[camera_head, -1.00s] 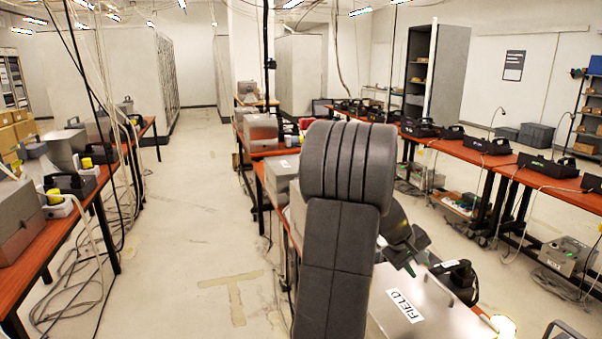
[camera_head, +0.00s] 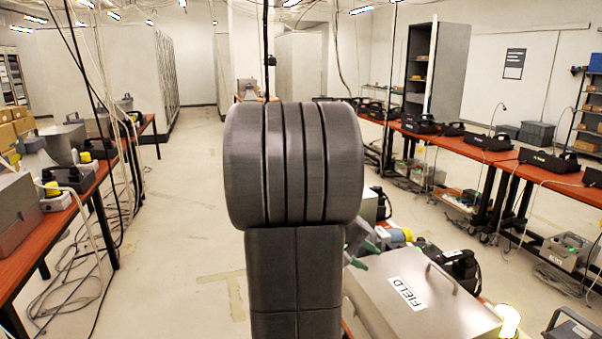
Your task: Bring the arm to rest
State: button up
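My arm stands upright in the middle of the head view, its thick ribbed grey joint on top of a grey link. My gripper (camera_head: 363,253) is mostly hidden behind the arm. Only a dark edge and small green tips show at the arm's right, over or near the left end of a silver case (camera_head: 455,318) marked FIELD. I cannot tell whether the tips are apart or whether anything is between them.
A black phone-like device (camera_head: 461,267) stands behind the case, and a glowing lamp (camera_head: 508,320) is at its right. Orange-topped benches with devices run along the left (camera_head: 22,243) and right (camera_head: 525,176). The floor aisle (camera_head: 190,225) at left centre is clear.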

jog(key=s+a+f+t+h+b, duration=0.1)
jog(key=s+a+f+h+b, duration=0.1)
jog(key=a, duration=0.5)
jog(key=s+a+f+t+h+b, duration=0.1)
jog(key=s+a+f+h+b, duration=0.1)
jog(key=a+f+h+b, duration=0.2)
jog(key=shift+s+a+f+b, duration=0.4)
jog(key=shift+a+b, duration=0.35)
jog(key=shift+a, duration=0.9)
jog(key=shift+w+d, duration=0.1)
